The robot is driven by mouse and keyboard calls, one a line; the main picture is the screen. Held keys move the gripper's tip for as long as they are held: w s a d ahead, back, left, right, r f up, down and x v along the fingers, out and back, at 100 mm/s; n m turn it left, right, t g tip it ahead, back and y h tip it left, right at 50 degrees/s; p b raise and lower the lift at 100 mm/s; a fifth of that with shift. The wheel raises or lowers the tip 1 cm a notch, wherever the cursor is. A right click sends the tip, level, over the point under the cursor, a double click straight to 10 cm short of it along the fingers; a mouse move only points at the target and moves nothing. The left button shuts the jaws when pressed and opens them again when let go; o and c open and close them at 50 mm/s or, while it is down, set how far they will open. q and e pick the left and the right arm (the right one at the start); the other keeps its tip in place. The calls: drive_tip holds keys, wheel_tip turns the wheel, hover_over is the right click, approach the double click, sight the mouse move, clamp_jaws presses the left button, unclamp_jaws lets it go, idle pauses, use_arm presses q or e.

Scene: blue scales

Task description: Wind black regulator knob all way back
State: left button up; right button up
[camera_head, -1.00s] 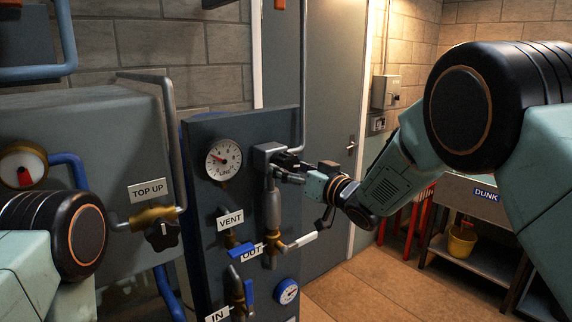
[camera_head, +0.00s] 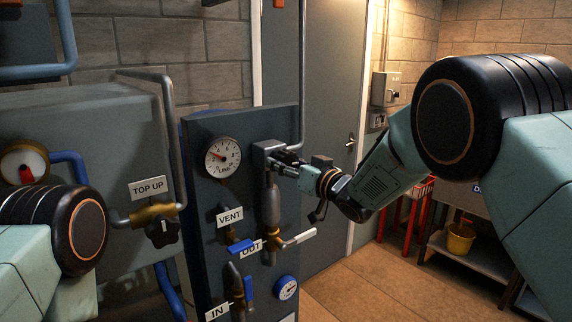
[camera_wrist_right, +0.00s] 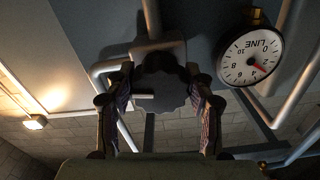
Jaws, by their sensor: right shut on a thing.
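The black regulator knob (camera_wrist_right: 162,85) is lobed and sits between my right gripper's two fingers in the right wrist view. In the head view it is mostly hidden by the gripper. It belongs to the grey regulator block (camera_head: 268,155) at the top right of the dark panel. My right gripper (camera_head: 288,160) reaches it from the right and is shut on it; the fingers also show in the right wrist view (camera_wrist_right: 160,103). Only part of my left arm shows at the lower left; its gripper is out of view.
The LINE gauge (camera_head: 222,157) is left of the regulator, its red needle pointing to the upper left. Another black knob (camera_head: 162,232) sits under TOP UP. A grey door (camera_head: 335,110) stands behind.

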drive_tip(key=shift+c, duration=1.9)
drive_tip(key=shift+w+f+n+b, duration=0.1)
drive_tip(key=shift+f+n+b, duration=0.05)
drive_tip(key=shift+n+b, duration=1.7)
drive_tip(key=shift+n, duration=0.35)
drive_tip(key=o, duration=1.2)
drive_tip(key=shift+w, duration=0.15)
drive_tip(key=shift+c, duration=0.2)
